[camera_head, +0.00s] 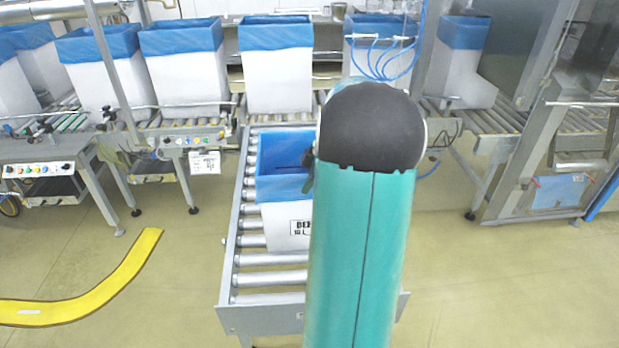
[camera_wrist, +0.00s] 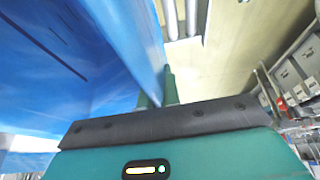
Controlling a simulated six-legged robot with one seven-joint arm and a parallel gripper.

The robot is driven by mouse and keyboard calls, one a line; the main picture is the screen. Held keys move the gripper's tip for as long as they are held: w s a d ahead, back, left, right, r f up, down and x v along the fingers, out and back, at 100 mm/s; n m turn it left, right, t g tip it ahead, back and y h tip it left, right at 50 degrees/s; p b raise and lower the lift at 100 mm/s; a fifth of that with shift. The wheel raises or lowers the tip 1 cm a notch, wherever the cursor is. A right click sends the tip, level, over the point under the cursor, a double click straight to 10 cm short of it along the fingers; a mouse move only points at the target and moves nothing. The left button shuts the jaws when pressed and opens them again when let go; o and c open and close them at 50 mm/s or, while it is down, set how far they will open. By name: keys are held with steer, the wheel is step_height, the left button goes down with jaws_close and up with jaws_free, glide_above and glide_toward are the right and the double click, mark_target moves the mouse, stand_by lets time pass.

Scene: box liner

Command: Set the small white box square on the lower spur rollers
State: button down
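The small white box (camera_head: 278,222) has a blue liner (camera_head: 280,187) folded over its rim and a black printed label on its front. It stands upright on the lower spur rollers (camera_head: 268,279) in the head view. My arm hides its right side, so I cannot tell if it is exactly square. The liner (camera_wrist: 70,60) fills the left of that view.
Larger white boxes with blue liners (camera_head: 275,75) stand in a row on the roller line behind. A control table (camera_head: 40,165) is at left, a metal machine frame (camera_head: 545,130) at right. A yellow strip (camera_head: 95,300) marks the floor. Front spur rollers are bare.

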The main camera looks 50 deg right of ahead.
mark_target(308, 200)
steer(key=shift+w+f, duration=0.1)
steer(key=shift+f, duration=2.95)
steer(key=c, duration=1.1)
jaws_free()
steer(key=shift+o, duration=0.2)
steer(key=shift+r, duration=6)
steer(key=shift+a, duration=0.1)
